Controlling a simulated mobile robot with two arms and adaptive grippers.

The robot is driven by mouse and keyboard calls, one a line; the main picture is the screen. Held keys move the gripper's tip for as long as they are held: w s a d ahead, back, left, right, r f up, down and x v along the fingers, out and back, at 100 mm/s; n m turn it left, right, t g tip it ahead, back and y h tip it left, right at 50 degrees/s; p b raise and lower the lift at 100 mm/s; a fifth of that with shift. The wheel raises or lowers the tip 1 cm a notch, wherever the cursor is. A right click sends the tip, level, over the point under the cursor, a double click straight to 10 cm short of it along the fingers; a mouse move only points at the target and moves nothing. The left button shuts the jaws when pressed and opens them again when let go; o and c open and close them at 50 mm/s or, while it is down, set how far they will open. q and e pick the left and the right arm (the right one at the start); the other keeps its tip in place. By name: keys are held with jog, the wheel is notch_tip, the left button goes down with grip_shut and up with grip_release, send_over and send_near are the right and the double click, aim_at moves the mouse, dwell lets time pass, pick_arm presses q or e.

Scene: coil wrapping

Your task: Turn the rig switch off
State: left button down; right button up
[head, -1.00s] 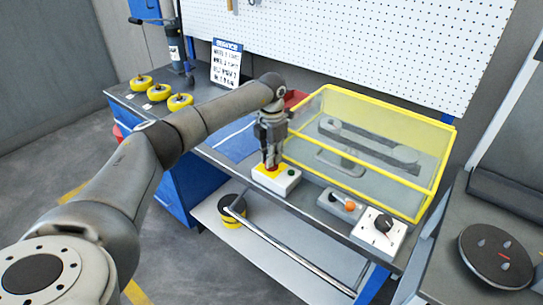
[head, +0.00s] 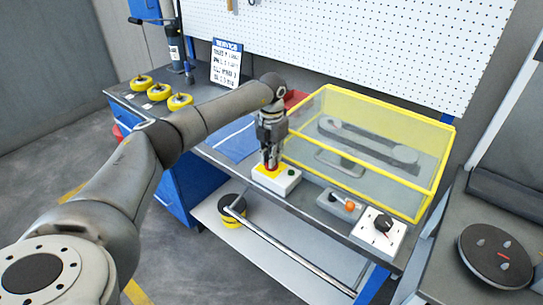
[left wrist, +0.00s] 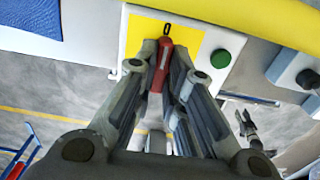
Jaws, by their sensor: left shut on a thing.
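The switch box (head: 278,180) is white with a yellow plate and stands near the bench's front edge. In the left wrist view its yellow plate (left wrist: 196,38) and green button (left wrist: 221,58) show. My left gripper (head: 270,163) points down over the box. In the left wrist view its fingers (left wrist: 162,58) are shut on the red handle, one on each side. A small dark gripper shape (left wrist: 254,130), seemingly my right one, shows over the floor; its jaws are unclear.
A clear guard with a yellow frame (head: 385,122) stands behind and right of the box. A box with an orange button (head: 349,207) and one with a black knob (head: 383,224) sit to the right. Yellow wheels (head: 180,101) lie at the bench's left end.

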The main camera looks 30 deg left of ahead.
pick_arm(q)
jog(key=shift+r, duration=0.1)
jog(key=c, duration=1.5)
grip_release()
notch_tip(320, 180, up, 12)
